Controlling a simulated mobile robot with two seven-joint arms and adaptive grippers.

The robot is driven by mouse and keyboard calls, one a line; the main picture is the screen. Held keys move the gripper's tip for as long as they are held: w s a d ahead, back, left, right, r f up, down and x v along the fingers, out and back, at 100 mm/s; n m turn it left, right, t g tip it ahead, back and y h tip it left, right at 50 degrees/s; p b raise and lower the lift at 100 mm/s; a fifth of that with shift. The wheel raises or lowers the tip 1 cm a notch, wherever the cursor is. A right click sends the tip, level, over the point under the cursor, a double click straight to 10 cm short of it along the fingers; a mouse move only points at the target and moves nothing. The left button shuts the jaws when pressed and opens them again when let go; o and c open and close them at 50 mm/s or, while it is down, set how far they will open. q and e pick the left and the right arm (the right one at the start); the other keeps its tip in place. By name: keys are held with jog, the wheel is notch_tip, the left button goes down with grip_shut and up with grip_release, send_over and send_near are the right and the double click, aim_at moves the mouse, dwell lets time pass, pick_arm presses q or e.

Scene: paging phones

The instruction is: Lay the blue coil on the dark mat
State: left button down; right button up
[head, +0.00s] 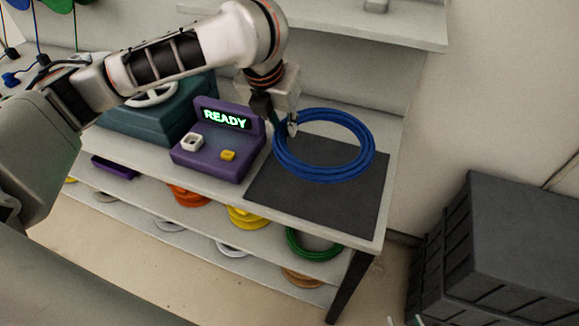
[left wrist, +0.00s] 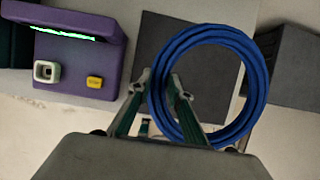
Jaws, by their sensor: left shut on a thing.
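The blue coil (head: 325,177) is a thick ring in my left gripper (head: 290,126), which is shut on its left side. In the head view it overlaps the far part of the dark mat (head: 325,207) and reaches past the mat's far edge. In the left wrist view the coil (left wrist: 257,80) looks large and close, with the fingers of my left gripper (left wrist: 163,84) at its left side. The mat (left wrist: 160,38) shows behind it. The coil seems held above the mat; the exact gap is hard to tell. My right gripper is not in view.
A purple device (head: 218,140) with a lit READY display stands left of the mat. A teal machine (head: 150,125) is further left. Coloured coils lie on the shelf below, including a green one (head: 313,245). Dark crates (head: 500,235) stand at the right.

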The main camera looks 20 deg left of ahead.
pick_arm(q)
jog(key=b, duration=0.3)
send_over(284, 174)
notch_tip(284, 174, down, 8)
jog(key=shift+r, duration=0.15)
jog(key=shift+f, duration=0.35)
notch_tip(284, 174, down, 4)
jog(key=shift+f+b, duration=0.1)
jog(key=shift+b, duration=0.75)
jog(key=shift+f, duration=0.1)
jog(key=shift+r, duration=0.2)
pick_arm(e)
jog(key=f, duration=0.1)
jog(key=w+d+f, duration=0.1)
jog(key=shift+d+f, duration=0.15)
jog(key=shift+f, duration=0.25)
pick_arm(q)
jog(key=c, duration=1.8)
grip_release()
jog(key=shift+f, duration=0.15)
jog(key=shift+c, duration=0.2)
pick_arm(e)
jog(key=shift+s+f, duration=0.1)
